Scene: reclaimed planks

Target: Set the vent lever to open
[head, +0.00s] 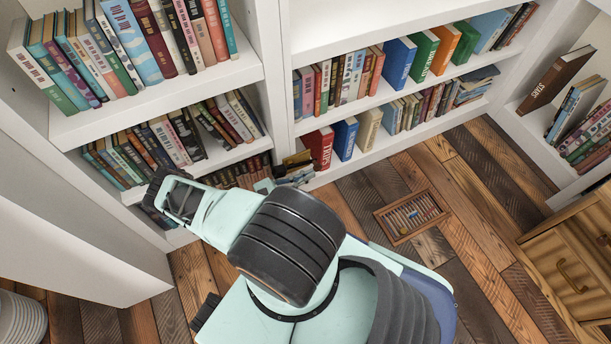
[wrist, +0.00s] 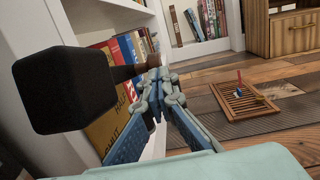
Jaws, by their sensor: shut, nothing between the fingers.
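A wooden slatted floor vent (head: 388,226) lies on the planks right of centre in the head view. The wrist view also shows the vent (wrist: 226,105), at the right. A thin red lever (wrist: 239,78) stands up from its slats. A blue spot (wrist: 238,93) is at the lever's foot, and a yellow spot (wrist: 259,98) is to its right. In the wrist view my gripper (wrist: 157,78) is shut and empty, left of the vent and apart from it. My arm covers the lower middle of the head view; my fingers are not clear there.
White bookshelves (head: 160,103) full of books stand behind and left of my arm. A wooden cabinet (head: 570,265) is at the right. A dark block-shaped object (wrist: 65,90) with a brown shaft fills the wrist view's left. Plank floor around the vent is clear.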

